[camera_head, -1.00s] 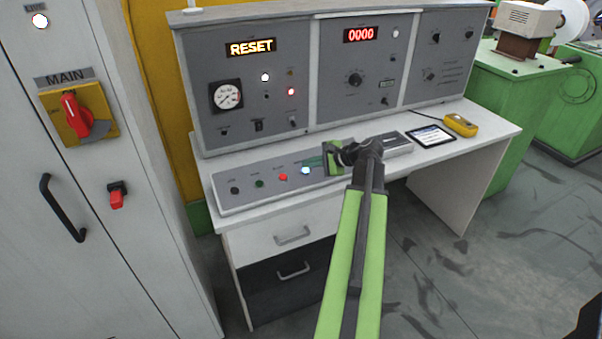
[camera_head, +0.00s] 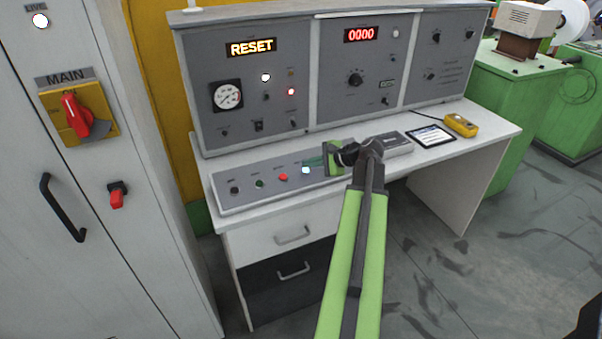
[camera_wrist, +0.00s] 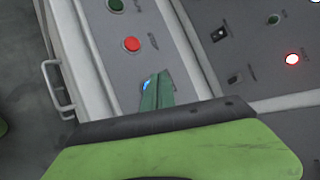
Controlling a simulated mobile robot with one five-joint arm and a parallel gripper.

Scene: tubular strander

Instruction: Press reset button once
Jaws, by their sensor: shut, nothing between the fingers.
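The control desk has a sloped button strip (camera_head: 228,203) along its front with a row of buttons. A blue-white lit button (camera_head: 305,170) sits right of a red button (camera_head: 283,177); their labels are too small to read. The display (camera_head: 251,48) above reads RESET. My gripper (camera_head: 314,162) is shut and empty, its fingers just beside and above the lit button. In the wrist view the closed green fingertips (camera_wrist: 156,82) partly cover the lit button (camera_wrist: 147,84); I cannot tell whether they touch it. The red button (camera_wrist: 131,44) is clear of them.
A green button (camera_head: 259,183) and a black button (camera_head: 234,190) stand left on the strip. A tablet (camera_head: 430,136) and a yellow device (camera_head: 460,125) lie at the desk's right. A cabinet with a red main switch (camera_head: 75,116) stands at left.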

